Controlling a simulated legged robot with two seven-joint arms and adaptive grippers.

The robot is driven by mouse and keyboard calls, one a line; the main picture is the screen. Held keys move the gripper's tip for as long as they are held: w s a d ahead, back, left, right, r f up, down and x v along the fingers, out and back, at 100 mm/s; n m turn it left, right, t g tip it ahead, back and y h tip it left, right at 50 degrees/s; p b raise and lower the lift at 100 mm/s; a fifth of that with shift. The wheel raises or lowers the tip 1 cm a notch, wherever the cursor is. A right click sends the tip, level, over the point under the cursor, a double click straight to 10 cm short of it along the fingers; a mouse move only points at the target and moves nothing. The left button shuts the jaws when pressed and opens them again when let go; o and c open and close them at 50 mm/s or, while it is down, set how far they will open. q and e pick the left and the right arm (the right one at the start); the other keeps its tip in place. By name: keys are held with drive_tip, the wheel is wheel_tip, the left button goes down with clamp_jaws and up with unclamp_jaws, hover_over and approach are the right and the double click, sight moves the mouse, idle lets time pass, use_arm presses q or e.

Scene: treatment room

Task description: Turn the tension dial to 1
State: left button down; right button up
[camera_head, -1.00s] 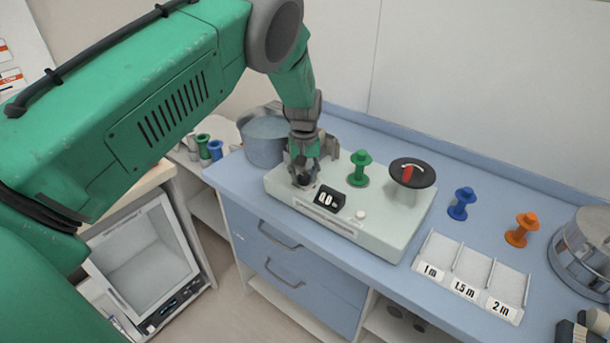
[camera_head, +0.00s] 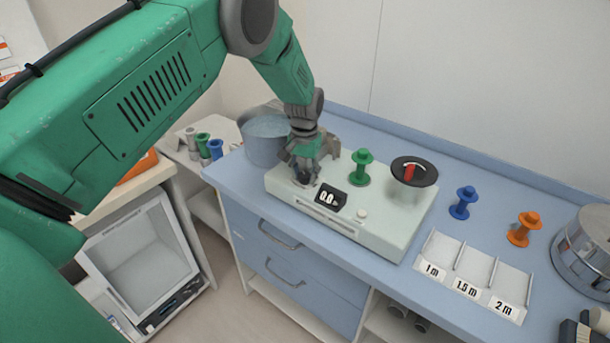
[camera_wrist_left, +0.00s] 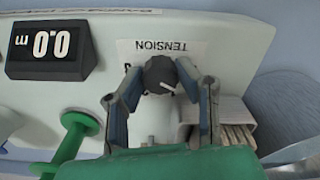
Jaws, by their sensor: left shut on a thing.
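The tension dial (camera_wrist_left: 160,74) is a dark round knob with a white pointer line, beside a label reading TENSION on the pale machine (camera_head: 390,236). In the left wrist view it sits between the fingers of my left gripper (camera_wrist_left: 160,84), which is shut on it. The white line points obliquely toward the lower right of that view. The dial's numbers are mostly hidden by the fingers. In the head view my left gripper (camera_head: 304,176) covers the dial at the machine's left end. My right gripper is not in view.
A display (camera_head: 330,198) reads 0.0 m. A green spool (camera_head: 361,168) and a black disc with a red handle (camera_head: 414,171) are on the machine. Blue (camera_head: 463,203) and orange (camera_head: 524,230) spools and a length tray (camera_head: 471,286) stand to the right. A grey pot (camera_head: 266,139) is behind left.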

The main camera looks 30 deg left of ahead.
sight(306, 173)
use_arm(q)
drive_tip(key=m, duration=0.5)
drive_tip(key=shift+w+r+m, duration=0.1)
drive_tip(key=shift+w+m, duration=0.1)
drive_tip(key=shift+m, duration=0.1)
idle(0.5)
drive_tip(key=c, duration=1.2)
unclamp_jaws()
drive_tip(key=shift+w+f, duration=0.15)
drive_tip(key=shift+f, duration=0.05)
drive_tip(key=shift+r, duration=0.2)
wheel_tip(306, 173, up, 11)
drive_tip(key=shift+w+r, duration=0.1)
drive_tip(key=shift+r, duration=0.1)
